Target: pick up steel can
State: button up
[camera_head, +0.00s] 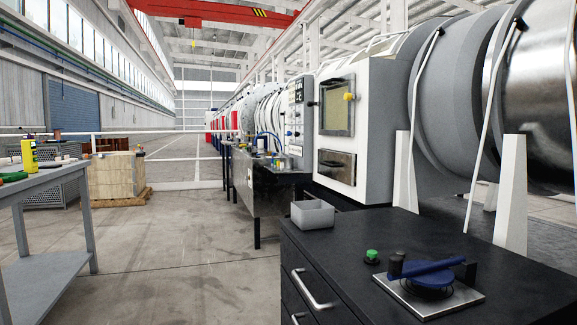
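I cannot pick out a steel can with certainty. Small items stand on the far metal bench (267,192) in the middle, and they are too small to tell apart. On the near black cabinet (330,262) at the lower right, a blue part with a bar-like top (432,272) sits on a square metal plate (428,300). My gripper is not in view.
A grey open bin (312,215) and a green-topped knob (372,255) are on the black cabinet. A grey table (50,177) at left holds a yellow bottle (28,157). Large machinery fills the right. The floor between is clear.

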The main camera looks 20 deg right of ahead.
aim_at(288, 161)
jog(key=i+j+u, duration=0.1)
jog(key=i+j, duration=0.2)
jog(key=i, duration=0.15)
jog(key=i+j+u, duration=0.1)
jog(key=i, duration=0.3)
jog(key=i+j+u, duration=0.1)
jog(key=i+j, duration=0.25)
jog(key=i+l+z, duration=0.1)
jog(key=i+z, duration=0.2)
jog(key=i, duration=0.8)
jog(key=i+j+z, duration=0.25)
jog(key=i, duration=0.9)
jog(key=i+l+z, duration=0.25)
jog(key=i, duration=0.35)
jog(key=i+l+z, duration=0.2)
jog(key=i, duration=0.45)
jog(key=j, duration=0.1)
